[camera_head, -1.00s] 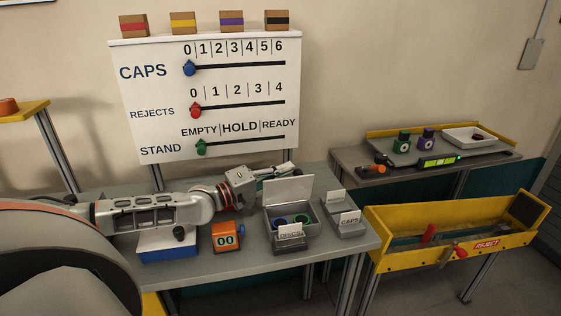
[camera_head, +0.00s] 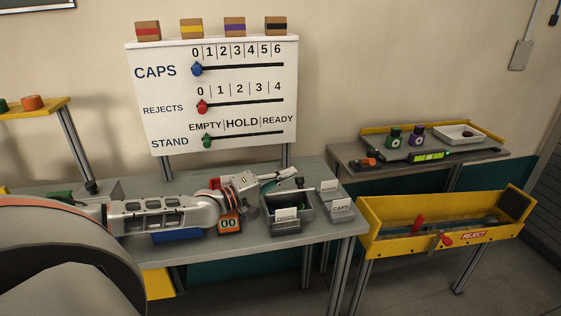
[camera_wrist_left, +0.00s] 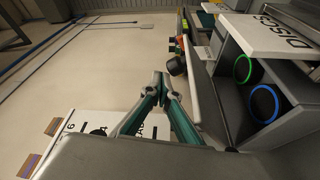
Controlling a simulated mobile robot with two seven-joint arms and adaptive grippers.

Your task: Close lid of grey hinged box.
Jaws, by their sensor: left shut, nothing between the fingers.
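The grey hinged box (camera_head: 286,226) stands on the bench with its front label facing out. Its interior is partly visible in the head view; the wrist view shows a green and a blue ring inside the box (camera_wrist_left: 232,100). The lid (camera_wrist_left: 204,95) is raised off the opening, seen nearly edge-on in the wrist view, with a dark knob (camera_wrist_left: 177,66) beside it. In the head view the lid is hard to make out. My left gripper (camera_head: 292,174) is shut and empty, at the back of the box on the lid's outer side; contact is unclear. My right gripper is out of view.
A labelled CAPS bin (camera_head: 341,214) stands close to the right of the box. The slider board (camera_head: 215,95) rises behind the bench. A yellow reject chute (camera_head: 445,242) is farther right.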

